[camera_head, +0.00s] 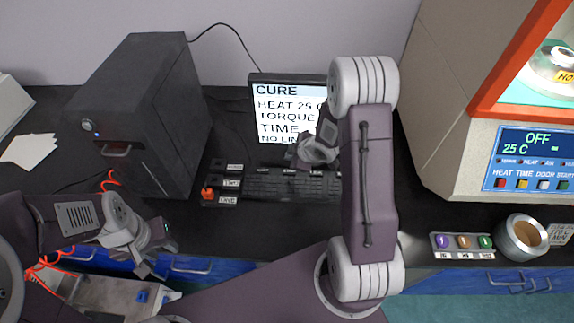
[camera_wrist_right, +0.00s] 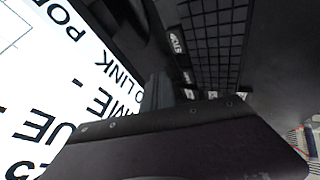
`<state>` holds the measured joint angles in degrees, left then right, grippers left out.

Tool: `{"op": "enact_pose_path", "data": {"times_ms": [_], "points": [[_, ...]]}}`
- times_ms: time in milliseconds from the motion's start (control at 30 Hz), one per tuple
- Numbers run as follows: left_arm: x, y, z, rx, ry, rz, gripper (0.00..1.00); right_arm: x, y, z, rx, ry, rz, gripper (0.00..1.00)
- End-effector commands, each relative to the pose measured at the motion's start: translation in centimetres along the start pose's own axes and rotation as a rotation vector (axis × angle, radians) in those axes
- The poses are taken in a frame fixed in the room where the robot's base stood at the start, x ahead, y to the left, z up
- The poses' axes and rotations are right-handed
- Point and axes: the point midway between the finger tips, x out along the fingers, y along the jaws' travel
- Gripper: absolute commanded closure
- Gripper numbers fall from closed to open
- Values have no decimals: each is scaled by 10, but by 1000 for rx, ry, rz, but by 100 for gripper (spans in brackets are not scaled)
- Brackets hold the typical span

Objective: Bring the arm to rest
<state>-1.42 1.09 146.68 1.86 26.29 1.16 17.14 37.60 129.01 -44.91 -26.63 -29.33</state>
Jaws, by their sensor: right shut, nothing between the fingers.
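My right arm rises from the bottom of the head view and bends over the bench. Its small gripper (camera_head: 303,161) is in front of the lower part of the monitor (camera_head: 284,91), above the back of the keyboard (camera_head: 285,187). It is shut and empty. In the right wrist view the monitor screen (camera_wrist_right: 42,80) fills the left side and the keyboard (camera_wrist_right: 212,35) is at the top. My left gripper (camera_head: 155,262) hangs at the lower left, near the bench's front edge; its finger opening is too unclear to tell.
A black computer case (camera_head: 145,110) stands left of the keyboard. The rheometer (camera_head: 470,110), its display reading OFF and 25 C, stands at the right.

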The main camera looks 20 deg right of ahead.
Motion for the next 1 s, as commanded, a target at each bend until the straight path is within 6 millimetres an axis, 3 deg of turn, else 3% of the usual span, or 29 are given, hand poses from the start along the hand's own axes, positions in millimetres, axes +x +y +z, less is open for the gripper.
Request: {"op": "enact_pose_path", "data": {"times_ms": [267, 367, 433, 500, 567, 700, 800, 900, 1000], "points": [[0, 0, 0, 0, 0, 0, 64, 0, -1, -6, -13, 8, -1, 100], [0, 0, 0, 0, 0, 0, 64, -13, 13, -42, -76, 55, 41, 100], [0, 0, 0, 0, 0, 0, 64, -38, 24, -79, -105, 92, 94, 100], [0, 0, 0, 0, 0, 0, 64, -68, 22, -94, -21, 54, 123, 100], [0, 0, 0, 0, 0, 0, 64, -91, 7, -88, 133, -20, 114, 100], [0, 0, 0, 0, 0, 0, 64, -132, -60, -48, 587, -247, 8, 100], [0, 0, 0, 0, 0, 0, 64, -147, -102, -24, 813, -391, -67, 100], [0, 0, 0, 0, 0, 0, 64, -158, -131, -12, 956, -500, -122, 100], [0, 0, 0, 0, 0, 0, 64, -164, -143, -7, 1028, -559, -141, 100]]}}
